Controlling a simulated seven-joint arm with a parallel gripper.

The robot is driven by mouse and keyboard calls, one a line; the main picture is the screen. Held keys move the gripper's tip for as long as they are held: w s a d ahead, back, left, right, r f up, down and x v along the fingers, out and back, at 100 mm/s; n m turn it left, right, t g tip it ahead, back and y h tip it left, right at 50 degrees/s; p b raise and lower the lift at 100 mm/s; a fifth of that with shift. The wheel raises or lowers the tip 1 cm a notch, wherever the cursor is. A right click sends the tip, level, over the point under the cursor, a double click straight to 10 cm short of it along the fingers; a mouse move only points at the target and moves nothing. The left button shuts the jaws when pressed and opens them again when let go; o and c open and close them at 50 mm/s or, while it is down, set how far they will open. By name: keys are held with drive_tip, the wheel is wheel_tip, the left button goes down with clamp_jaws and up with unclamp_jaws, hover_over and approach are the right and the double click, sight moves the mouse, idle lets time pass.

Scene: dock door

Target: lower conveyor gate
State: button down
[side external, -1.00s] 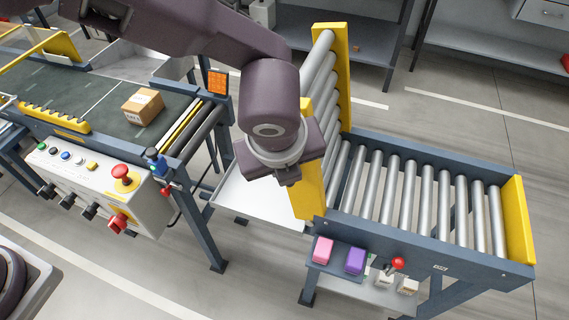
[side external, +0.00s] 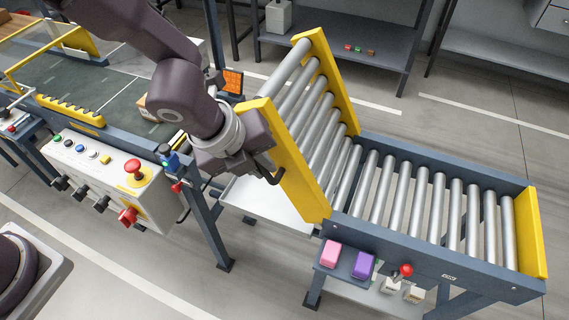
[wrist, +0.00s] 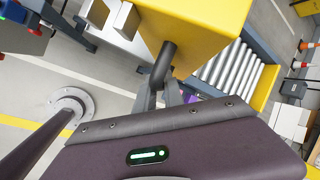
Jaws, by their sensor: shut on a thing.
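The conveyor gate (side external: 312,120) is a hinged section of steel rollers between yellow side rails. It is tilted up and leans left from its hinge end at the fixed roller conveyor (side external: 430,200). Its lower side is over a gap before the belt conveyor (side external: 110,90). My gripper (side external: 268,174) is at the near yellow rail and shut on the dark gate handle (wrist: 163,62), which sticks out from the yellow rail (wrist: 190,30) in the wrist view. In the side view my gripper partly hides the handle.
A control box (side external: 100,170) with a red knob (side external: 138,168) stands at left. A pale tray (side external: 268,203) lies low under the gap. A pink block (side external: 331,252) and a purple block (side external: 364,264) sit on a ledge near a red-knobbed lever (side external: 405,270). A shelf (side external: 340,45) stands behind.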

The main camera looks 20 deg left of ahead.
drive_tip(key=a+f+n+h, duration=0.1)
drive_tip(key=a+f+h, duration=0.5)
drive_tip(key=a+f, duration=0.4)
drive_tip(key=shift+a+f+n+t+h, duration=0.3)
drive_tip(key=shift+a+f+h, duration=0.1)
drive_tip(key=shift+f, duration=0.2)
drive_tip(key=shift+d, duration=0.1)
drive_tip(key=c, duration=1.5)
unclamp_jaws()
drive_tip(key=shift+o, duration=0.2)
drive_tip(key=v, duration=0.7)
drive_tip(key=shift+c, duration=0.2)
